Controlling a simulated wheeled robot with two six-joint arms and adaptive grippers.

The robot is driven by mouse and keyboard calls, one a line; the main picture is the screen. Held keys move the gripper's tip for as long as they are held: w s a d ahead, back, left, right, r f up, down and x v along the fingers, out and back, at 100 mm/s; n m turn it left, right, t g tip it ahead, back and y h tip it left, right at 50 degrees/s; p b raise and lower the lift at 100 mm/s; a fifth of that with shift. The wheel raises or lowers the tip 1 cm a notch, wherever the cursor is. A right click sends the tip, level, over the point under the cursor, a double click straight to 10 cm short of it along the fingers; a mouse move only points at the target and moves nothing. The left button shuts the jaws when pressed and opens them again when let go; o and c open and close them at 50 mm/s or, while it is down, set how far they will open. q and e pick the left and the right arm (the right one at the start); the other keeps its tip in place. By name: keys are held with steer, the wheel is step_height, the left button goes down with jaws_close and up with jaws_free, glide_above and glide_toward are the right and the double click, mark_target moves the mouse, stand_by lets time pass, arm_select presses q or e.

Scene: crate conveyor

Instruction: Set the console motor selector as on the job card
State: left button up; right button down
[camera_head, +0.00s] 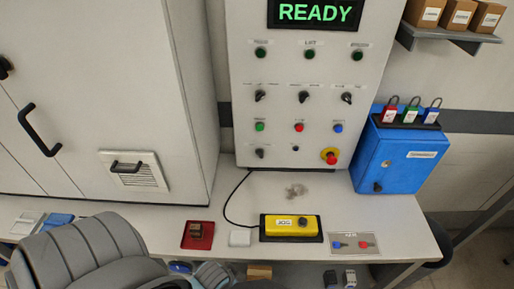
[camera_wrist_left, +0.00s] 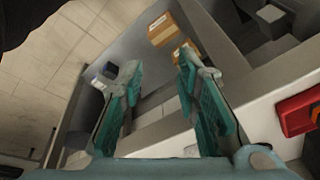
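The console panel (camera_head: 280,75) stands upright behind the bench with a lit READY display (camera_head: 315,12). A row of black rotary selectors crosses its middle: left (camera_head: 260,96), centre (camera_head: 304,97) and right (camera_head: 347,97). Another black selector (camera_head: 259,153) sits lower left. Their labels are too small to read, so I cannot tell which is the motor selector. I cannot identify a job card. My left gripper (camera_wrist_left: 160,95) is open and empty in the left wrist view, away from the panel. My right gripper is not in view.
On the bench (camera_head: 200,217) are a red tray (camera_head: 187,242), a yellow pendant (camera_head: 285,226) and a grey plate with blue and red keys (camera_head: 369,250). A blue box (camera_head: 400,160) with padlocks stands right. A red emergency stop (camera_head: 331,158) is low on the panel.

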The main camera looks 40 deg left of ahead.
mark_target(259, 99)
arm_select(q)
steer(key=w+d+r+n+t+h, duration=0.45)
steer(key=w+r+t, duration=0.25)
steer(key=w+r, duration=0.65)
steer(key=w+a+r+n+t, duration=0.2)
steer(key=w+r+n+t, duration=0.5)
steer(key=r, duration=0.4)
steer(key=a+r+n+t+y, duration=0.3)
steer(key=a+r+n+y, duration=0.75)
steer(key=a+n, duration=0.65)
steer(key=shift+n, duration=0.75)
steer(key=x, duration=0.4)
steer(key=d+x, duration=0.1)
steer(key=x, duration=0.4)
steer(key=p+x, duration=0.1)
steer(key=x, duration=0.3)
steer(key=shift+w+d+f, duration=0.1)
steer(key=shift+w+d, duration=0.1)
steer(key=shift+w, duration=0.5)
steer(key=shift+s, duration=0.1)
jaws_close()
